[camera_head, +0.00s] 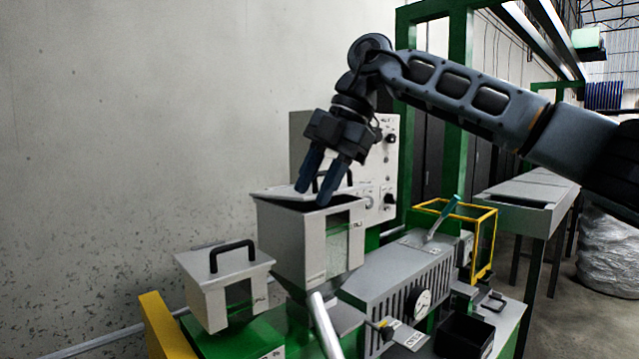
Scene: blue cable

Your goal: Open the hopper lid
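The hopper (295,243) is a light grey box with a window in its side, standing on the machine in the middle of the head view.
A smaller grey box (222,288) with a black handle stands at the lower left. A grey slotted housing (395,282) with a gauge and a teal-tipped lever sits right of the hopper. A control panel (378,165) rises close behind my gripper.

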